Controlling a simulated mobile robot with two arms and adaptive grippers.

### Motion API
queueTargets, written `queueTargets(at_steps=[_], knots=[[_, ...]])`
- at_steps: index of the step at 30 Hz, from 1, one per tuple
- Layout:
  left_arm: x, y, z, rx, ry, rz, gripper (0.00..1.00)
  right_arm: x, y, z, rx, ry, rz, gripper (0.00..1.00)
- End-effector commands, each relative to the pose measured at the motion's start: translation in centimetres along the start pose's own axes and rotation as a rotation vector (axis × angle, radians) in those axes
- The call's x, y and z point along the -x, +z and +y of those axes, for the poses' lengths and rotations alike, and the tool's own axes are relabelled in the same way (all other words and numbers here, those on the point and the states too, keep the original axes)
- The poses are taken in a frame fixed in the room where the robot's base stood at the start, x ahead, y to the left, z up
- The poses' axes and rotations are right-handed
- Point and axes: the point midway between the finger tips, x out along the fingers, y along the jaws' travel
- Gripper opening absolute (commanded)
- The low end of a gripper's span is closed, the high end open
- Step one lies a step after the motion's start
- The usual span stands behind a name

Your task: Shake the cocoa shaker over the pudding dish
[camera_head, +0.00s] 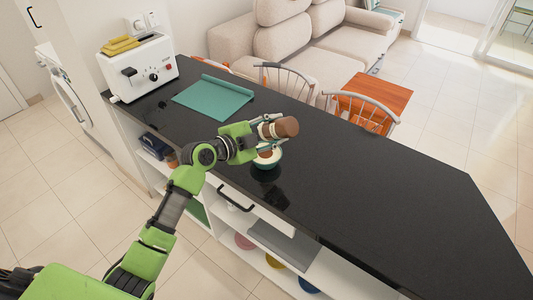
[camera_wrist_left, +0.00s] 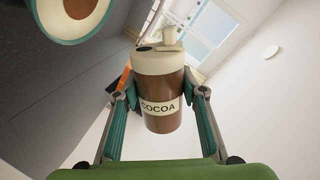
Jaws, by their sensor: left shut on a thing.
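The cocoa shaker (camera_head: 286,127) is brown with a cream band, tipped onto its side above the counter. In the left wrist view the shaker (camera_wrist_left: 163,84) shows a COCOA label and a cream top end. My left gripper (camera_head: 268,140) is shut on it, one finger on each side. The pudding dish (camera_head: 267,161) stands on the counter just below the gripper, partly hidden by it. In the left wrist view the dish (camera_wrist_left: 99,21) is at the top left, with a teal outside, cream inside and a brown round patch. My right gripper is in neither view.
The dark counter (camera_head: 380,185) is clear to the right. A teal mat (camera_head: 213,97) and a white toaster (camera_head: 140,70) with yellow slices are at the back left. Chairs (camera_head: 365,105) stand behind the counter. A drawer handle (camera_head: 236,199) and open shelves are at its front.

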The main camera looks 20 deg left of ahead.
Motion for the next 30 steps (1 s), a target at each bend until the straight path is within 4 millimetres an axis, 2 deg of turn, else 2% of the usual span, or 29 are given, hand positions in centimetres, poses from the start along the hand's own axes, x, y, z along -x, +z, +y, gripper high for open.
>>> queueTargets(at_steps=[15,27,30], knots=[[0.8,-1.9,-2.7,-0.002,-0.002,0.0,0.14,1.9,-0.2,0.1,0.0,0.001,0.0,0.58],[0.9,-2.0,-2.8,-0.001,-0.002,0.0,0.14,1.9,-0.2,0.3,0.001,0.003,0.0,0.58],[0.7,-1.7,-2.4,-0.001,-0.002,0.0,0.14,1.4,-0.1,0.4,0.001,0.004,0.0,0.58]])
